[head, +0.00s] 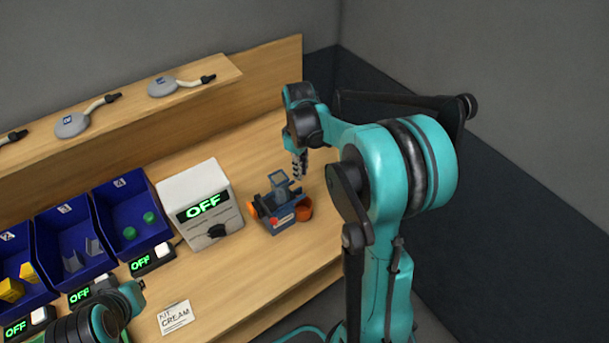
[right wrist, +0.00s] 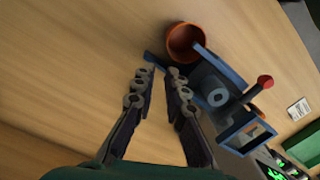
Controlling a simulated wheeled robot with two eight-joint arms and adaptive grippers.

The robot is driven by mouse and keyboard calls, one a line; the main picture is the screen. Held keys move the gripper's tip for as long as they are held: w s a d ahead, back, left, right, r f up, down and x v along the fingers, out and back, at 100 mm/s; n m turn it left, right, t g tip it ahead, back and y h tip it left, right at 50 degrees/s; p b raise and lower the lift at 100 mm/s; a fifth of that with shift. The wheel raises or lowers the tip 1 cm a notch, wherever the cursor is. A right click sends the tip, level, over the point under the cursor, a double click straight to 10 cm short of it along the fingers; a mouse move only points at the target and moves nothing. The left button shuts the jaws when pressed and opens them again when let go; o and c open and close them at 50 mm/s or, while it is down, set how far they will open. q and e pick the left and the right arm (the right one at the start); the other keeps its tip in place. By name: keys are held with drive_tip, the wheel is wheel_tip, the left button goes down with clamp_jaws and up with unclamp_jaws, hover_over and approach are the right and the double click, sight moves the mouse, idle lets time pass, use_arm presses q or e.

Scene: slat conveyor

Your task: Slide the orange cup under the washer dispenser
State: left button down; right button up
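The orange cup (head: 304,211) stands on the table against the right side of the blue-grey washer dispenser (head: 283,217). In the right wrist view the cup (right wrist: 181,46) is at the top, its open mouth visible, beside one end of the dispenser (right wrist: 213,94). Whether it is under the outlet I cannot tell. My right gripper (head: 299,165) points down just behind the dispenser. In the wrist view its fingers (right wrist: 160,84) are apart with only table between them, and the cup lies beyond the fingertips.
A white box (head: 184,187) with a green OFF display stands left of the dispenser. Several blue bins (head: 148,240) with small OFF displays line the left. A KIT CREAM card (head: 175,317) lies in front. The table behind the dispenser is bare.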

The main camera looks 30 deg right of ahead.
sight(304, 204)
drive_tip(key=shift+s+r+n, duration=0.2)
drive_tip(key=shift+s+n, duration=0.05)
drive_tip(key=shift+s, duration=0.4)
drive_tip(key=shift+s+r+n, duration=0.15)
drive_tip(key=shift+s+n, duration=0.1)
drive_tip(key=shift+s, duration=0.35)
drive_tip(key=f+b, duration=0.1)
drive_tip(key=f, duration=0.5)
drive_tip(key=f+b, duration=0.2)
drive_tip(key=f, duration=0.4)
drive_tip(key=shift+s+a, duration=0.1)
drive_tip(key=shift+a, duration=0.1)
clamp_jaws()
